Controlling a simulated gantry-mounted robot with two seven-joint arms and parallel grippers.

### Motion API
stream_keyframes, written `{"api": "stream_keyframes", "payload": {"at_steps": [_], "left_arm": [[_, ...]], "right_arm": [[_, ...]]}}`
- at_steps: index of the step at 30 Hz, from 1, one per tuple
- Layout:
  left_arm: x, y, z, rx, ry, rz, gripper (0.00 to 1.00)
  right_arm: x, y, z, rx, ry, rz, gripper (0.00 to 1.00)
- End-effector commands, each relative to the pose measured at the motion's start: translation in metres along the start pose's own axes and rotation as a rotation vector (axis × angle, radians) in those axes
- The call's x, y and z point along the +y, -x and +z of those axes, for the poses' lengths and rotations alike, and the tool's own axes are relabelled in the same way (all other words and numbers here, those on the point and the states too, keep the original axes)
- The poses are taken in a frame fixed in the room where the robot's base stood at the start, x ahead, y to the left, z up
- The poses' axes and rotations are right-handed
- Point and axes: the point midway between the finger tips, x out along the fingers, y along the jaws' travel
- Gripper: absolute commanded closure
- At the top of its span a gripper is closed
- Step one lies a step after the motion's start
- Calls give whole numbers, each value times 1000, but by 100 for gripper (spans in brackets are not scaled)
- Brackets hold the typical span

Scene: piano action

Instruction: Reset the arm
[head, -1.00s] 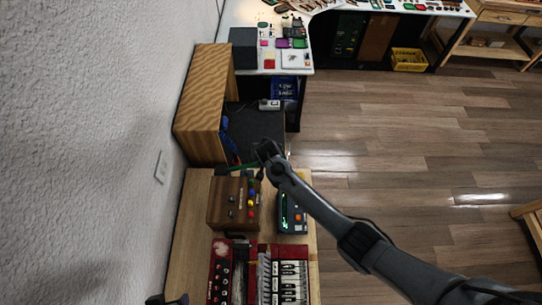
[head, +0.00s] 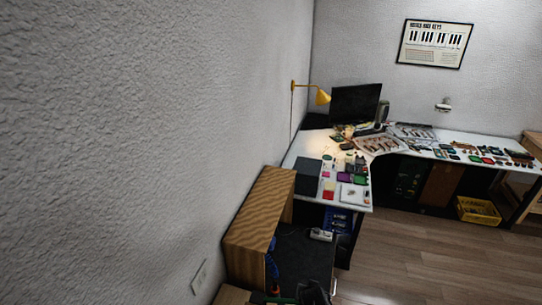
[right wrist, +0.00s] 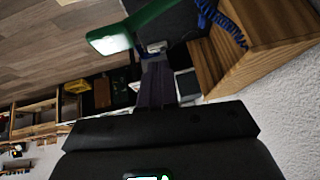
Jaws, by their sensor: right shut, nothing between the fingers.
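My right gripper (right wrist: 157,84) shows in the right wrist view with its dark fingers together and nothing between them. In the head view only a dark part of it (head: 313,292) shows at the bottom edge. A green bar with a pale end (right wrist: 124,32) lies beyond the fingers in the right wrist view; I cannot tell what it belongs to. My left gripper is not in view.
A wooden cabinet (head: 259,221) stands against the left wall. Behind it is a white workbench (head: 314,145) with small parts, a monitor (head: 354,104) and a yellow lamp (head: 322,97). A yellow crate (head: 478,211) is under the bench. The floor (head: 410,265) at right is open.

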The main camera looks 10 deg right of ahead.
Motion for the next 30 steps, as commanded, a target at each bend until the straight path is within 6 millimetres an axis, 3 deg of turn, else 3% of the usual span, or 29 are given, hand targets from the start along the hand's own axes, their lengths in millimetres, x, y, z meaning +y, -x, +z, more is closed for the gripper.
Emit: {"api": "stream_keyframes", "payload": {"at_steps": [5,9,12,16,19,22,26,30], "left_arm": [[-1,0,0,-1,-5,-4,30],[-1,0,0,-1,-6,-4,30],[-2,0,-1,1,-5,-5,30],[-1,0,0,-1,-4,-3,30],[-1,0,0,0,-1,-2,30],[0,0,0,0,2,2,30],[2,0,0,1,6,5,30],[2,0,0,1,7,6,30]], "right_arm": [[31,-19,70,-88,12,43,100],[71,-24,157,-184,3,70,100],[94,-4,213,-242,-15,56,100],[121,42,261,-309,-4,29,100],[138,87,276,-345,37,3,100],[150,134,276,-361,99,-27,100],[159,194,256,-351,203,-66,100],[160,247,220,-305,322,-103,100]]}}
